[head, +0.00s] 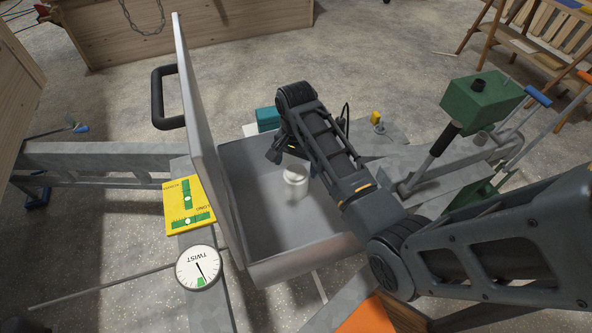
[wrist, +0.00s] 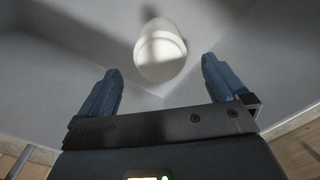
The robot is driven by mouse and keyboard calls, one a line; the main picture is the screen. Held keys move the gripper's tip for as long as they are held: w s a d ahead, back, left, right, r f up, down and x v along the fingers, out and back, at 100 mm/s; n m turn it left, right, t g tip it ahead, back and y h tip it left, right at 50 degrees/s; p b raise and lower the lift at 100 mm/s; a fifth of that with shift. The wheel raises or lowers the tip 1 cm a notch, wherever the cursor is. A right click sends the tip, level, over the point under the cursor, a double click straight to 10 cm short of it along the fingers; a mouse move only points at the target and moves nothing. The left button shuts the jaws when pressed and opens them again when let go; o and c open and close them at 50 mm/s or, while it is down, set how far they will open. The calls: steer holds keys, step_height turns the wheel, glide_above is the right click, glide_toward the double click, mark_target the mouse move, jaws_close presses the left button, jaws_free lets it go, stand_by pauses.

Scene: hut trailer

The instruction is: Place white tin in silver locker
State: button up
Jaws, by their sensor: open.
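The white tin (head: 295,181) is inside the open silver locker (head: 262,262), towards the middle of its interior. The tin looks slightly blurred, so I cannot tell whether it rests fully on the locker floor. My gripper (head: 284,152) reaches down into the locker beside the tin, partly hidden by my arm. In the wrist view the two blue-grey fingers are spread apart, and the tin (wrist: 160,50) shows beyond their tips with nothing held between them. The locker's lid (head: 207,140), with a black handle (head: 166,97), stands upright on the left.
A yellow level plate (head: 190,205) and a round twist gauge (head: 199,267) sit left of the locker. A teal box (head: 268,119) is behind it. A green box (head: 483,103) on a post and metal trailer bars stand to the right. Open floor lies behind.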

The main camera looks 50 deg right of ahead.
step_height(320, 180, up, 8)
steer(key=shift+f, duration=0.25)
stand_by(0.4)
